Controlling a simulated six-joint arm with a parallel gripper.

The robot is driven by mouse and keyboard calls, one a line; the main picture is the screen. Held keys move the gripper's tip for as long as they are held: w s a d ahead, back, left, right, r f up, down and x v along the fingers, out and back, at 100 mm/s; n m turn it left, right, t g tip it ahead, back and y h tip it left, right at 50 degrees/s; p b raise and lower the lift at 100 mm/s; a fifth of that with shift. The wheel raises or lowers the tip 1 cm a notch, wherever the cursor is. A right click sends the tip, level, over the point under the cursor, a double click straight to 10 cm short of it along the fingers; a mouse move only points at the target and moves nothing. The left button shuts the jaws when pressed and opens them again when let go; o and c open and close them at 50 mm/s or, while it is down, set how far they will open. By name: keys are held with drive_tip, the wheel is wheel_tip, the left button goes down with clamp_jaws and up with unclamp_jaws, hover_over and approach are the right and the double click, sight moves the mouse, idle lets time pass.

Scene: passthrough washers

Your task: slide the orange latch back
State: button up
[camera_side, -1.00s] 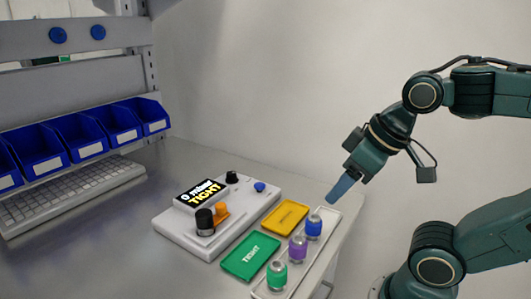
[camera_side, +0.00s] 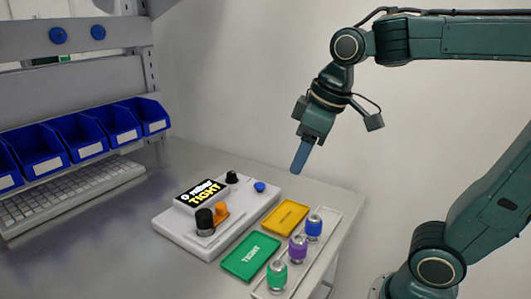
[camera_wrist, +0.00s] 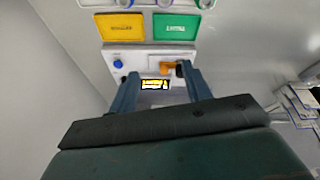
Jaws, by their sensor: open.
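The orange latch (camera_side: 221,210) sits on the white device (camera_side: 178,229), next to a black cylinder (camera_side: 204,220) and in front of the display that reads TIGHT (camera_side: 201,192). My gripper (camera_side: 299,168) is in the air above and to the right of the device, pointing down and apart from everything. In the wrist view my gripper (camera_wrist: 158,85) has its two fingers spread and empty. The latch (camera_wrist: 167,67) shows between the fingers there, near the right one, with the black cylinder partly hidden by that finger.
A green tray (camera_side: 250,256) and a yellow tray (camera_side: 285,216) lie beside the device. A long white tray (camera_side: 327,232) holds green, purple and blue-banded pieces. A blue button (camera_side: 260,187) and black knob (camera_side: 232,177) stand on the device. Blue bins (camera_side: 80,135) are at the left.

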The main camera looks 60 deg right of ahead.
drive_tip(key=w+n+g, duration=0.2)
drive_tip(key=w+n, duration=0.1)
drive_tip(key=w, duration=0.8)
drive_tip(key=n+g, duration=0.2)
drive_tip(key=n, duration=0.1)
hover_over(220, 205)
wheel_tip(220, 205, down, 4)
drive_tip(key=f, duration=0.1)
drive_tip(key=shift+d+r, duration=0.1)
drive_tip(key=shift+r, duration=0.15)
drive_tip(key=shift+f, duration=0.15)
wheel_tip(220, 205, down, 14)
drive_tip(key=shift+r, duration=0.2)
clamp_jaws()
